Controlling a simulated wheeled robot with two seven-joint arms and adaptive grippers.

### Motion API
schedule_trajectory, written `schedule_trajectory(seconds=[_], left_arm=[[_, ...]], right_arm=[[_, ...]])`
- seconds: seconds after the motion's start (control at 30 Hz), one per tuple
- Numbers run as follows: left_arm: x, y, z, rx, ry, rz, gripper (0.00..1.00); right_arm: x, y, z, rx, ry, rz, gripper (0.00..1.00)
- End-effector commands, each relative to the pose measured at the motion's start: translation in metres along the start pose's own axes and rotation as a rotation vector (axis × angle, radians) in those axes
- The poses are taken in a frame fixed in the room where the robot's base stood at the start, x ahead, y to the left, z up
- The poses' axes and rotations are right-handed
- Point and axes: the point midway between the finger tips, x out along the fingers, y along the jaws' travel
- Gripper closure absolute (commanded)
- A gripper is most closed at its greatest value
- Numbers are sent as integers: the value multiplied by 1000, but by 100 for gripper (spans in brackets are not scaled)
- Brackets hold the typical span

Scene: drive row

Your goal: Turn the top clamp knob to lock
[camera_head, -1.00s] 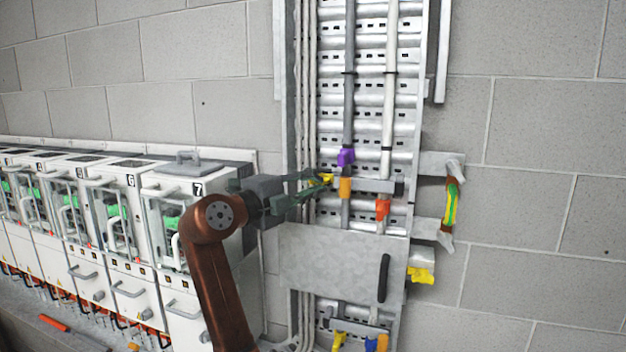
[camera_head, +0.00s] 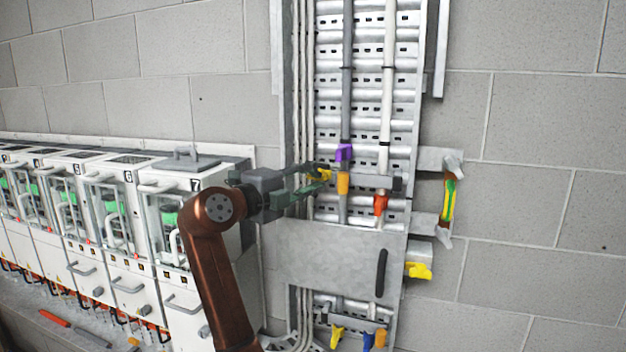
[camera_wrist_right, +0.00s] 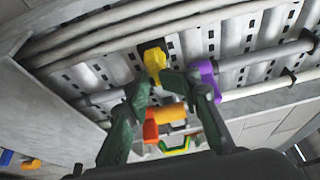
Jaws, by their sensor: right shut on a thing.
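The top clamp's yellow knob (camera_head: 323,174) sits at the left end of the upper clamp bar (camera_head: 376,181) on the cable ladder. My right gripper (camera_head: 317,179) reaches it from the left and is shut on it. In the right wrist view the yellow knob (camera_wrist_right: 154,62) is between the green fingertips (camera_wrist_right: 157,80), which partly hide its lower end. An orange cable piece (camera_head: 343,184), a purple one (camera_head: 344,153) and a red-orange one (camera_head: 381,204) are close by. My left gripper is not in view.
A grey cover plate with a black handle (camera_head: 381,273) is below the clamp. A lower clamp with another yellow knob (camera_head: 337,335) is under the plate. A yellow-green cable (camera_head: 449,201) hangs on the right bracket. Numbered white cabinets (camera_head: 184,250) stand at left.

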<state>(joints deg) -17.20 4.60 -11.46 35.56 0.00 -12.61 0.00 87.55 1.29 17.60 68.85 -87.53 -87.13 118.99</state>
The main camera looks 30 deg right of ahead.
Motion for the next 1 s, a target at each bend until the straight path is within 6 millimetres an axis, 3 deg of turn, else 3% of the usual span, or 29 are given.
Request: schedule_trajectory(seconds=[0.27,0.7,1.0], left_arm=[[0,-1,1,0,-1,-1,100],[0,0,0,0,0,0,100],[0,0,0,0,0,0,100]], right_arm=[[-10,5,4,-8,-8,8,83],[-97,-1,-2,-1,-3,0,83],[-123,-2,-4,2,0,-2,83]])
